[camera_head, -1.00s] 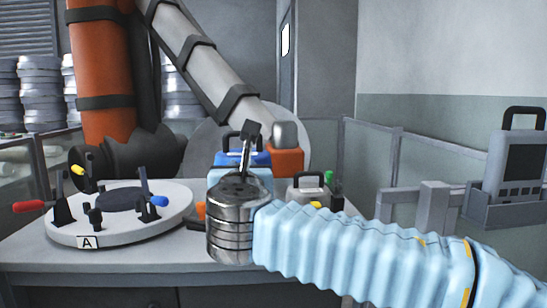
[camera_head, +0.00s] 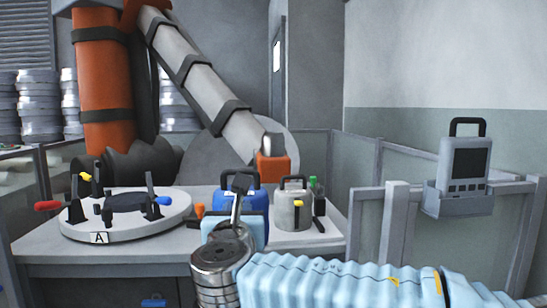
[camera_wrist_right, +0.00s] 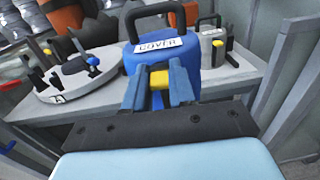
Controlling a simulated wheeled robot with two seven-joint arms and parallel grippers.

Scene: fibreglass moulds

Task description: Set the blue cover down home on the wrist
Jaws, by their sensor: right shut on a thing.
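The blue cover (camera_head: 257,206), with a black carrying handle, is in front of my right gripper (camera_wrist_right: 158,80). In the right wrist view the cover (camera_wrist_right: 190,62) bears a white COVER label. My right gripper is shut on a yellow part at the cover's near face. Whether the cover hangs or touches the table cannot be told, as my gripper and forearm hide its lower part. The orange end block (camera_head: 274,168) of the big arm, possibly the wrist, is behind and to the right of the cover. My left gripper is not in view.
A grey canister (camera_head: 293,212) with a black handle stands close right of the cover. A round plate marked A (camera_head: 140,228) with several clamps is on the left of the grey table (camera_head: 130,254). A railing with a grey handheld panel (camera_head: 465,165) is at right.

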